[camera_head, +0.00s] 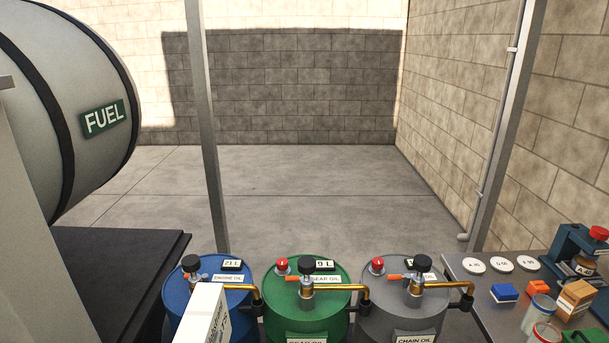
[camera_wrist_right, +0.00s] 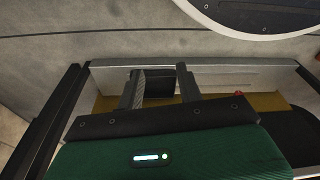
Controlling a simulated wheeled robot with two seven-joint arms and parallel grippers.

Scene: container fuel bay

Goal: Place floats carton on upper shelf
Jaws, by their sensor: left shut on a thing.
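A white carton with dark print on its side (camera_head: 204,314) stands at the bottom of the head view, tilted, in front of the blue drum. I take it to be the floats carton, but its print is too oblique to read. My left gripper is shut on it; its fingers can hardly be made out at the lower picture edge. My right gripper (camera_wrist_right: 160,88) shows in the right wrist view with its two fingers apart and nothing clearly held between them. A dark block lies behind the fingers. I cannot make out the upper shelf in either view.
Blue (camera_head: 180,300), green (camera_head: 335,275) and grey (camera_head: 372,310) oil drums with brass taps stand in a row. A fuel tank (camera_head: 90,160) is at left. A bench (camera_head: 500,290) at right holds jars, small boxes and a blue device. The floor beyond is clear.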

